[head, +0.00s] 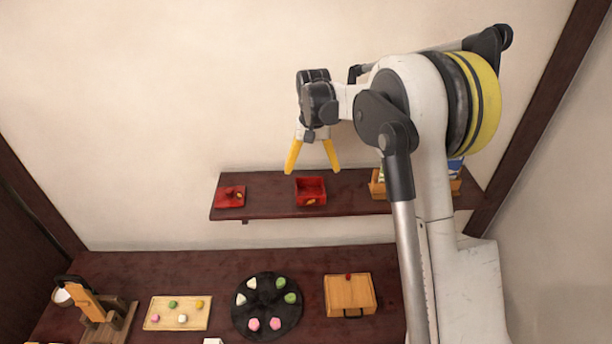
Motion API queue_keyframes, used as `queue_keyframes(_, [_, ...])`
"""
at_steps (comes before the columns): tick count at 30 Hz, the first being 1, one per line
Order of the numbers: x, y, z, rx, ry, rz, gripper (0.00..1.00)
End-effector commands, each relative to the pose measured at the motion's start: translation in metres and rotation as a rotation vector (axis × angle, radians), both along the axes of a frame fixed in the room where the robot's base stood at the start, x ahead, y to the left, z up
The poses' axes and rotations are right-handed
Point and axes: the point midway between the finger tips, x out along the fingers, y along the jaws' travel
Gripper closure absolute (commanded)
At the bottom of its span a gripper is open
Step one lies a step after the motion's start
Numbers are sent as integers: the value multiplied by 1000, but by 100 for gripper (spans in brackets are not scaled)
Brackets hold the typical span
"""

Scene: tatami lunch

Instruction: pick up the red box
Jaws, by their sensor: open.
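An open red box (311,197) with a small gold mark on its front stands on the dark wooden wall shelf (265,208), near the shelf's middle. A flat red lid-like piece (230,197) with a gold mark lies on the same shelf to the left. My gripper (312,172) points down with its two yellow fingers spread apart. It appears above the red box in the picture; its exact distance from the box I cannot tell. Nothing shows between the fingers.
A wooden holder (377,186) stands at the shelf's right, partly hidden by my arm. Below, a dark table bears a wooden tray (153,324) of sweets, a round black plate (266,323), a wooden box (349,294) and a wooden stand (127,311). The shelf between the red pieces is clear.

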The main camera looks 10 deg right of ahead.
Motion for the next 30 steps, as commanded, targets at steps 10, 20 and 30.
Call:
queue_keyframes(10, [1, 1, -46, 0, -1, 1, 0])
queue_keyframes(20, [5, 5, -91, 0, -2, 1, 0])
queue_keyframes(30, [5, 5, -96, 0, -2, 1, 12])
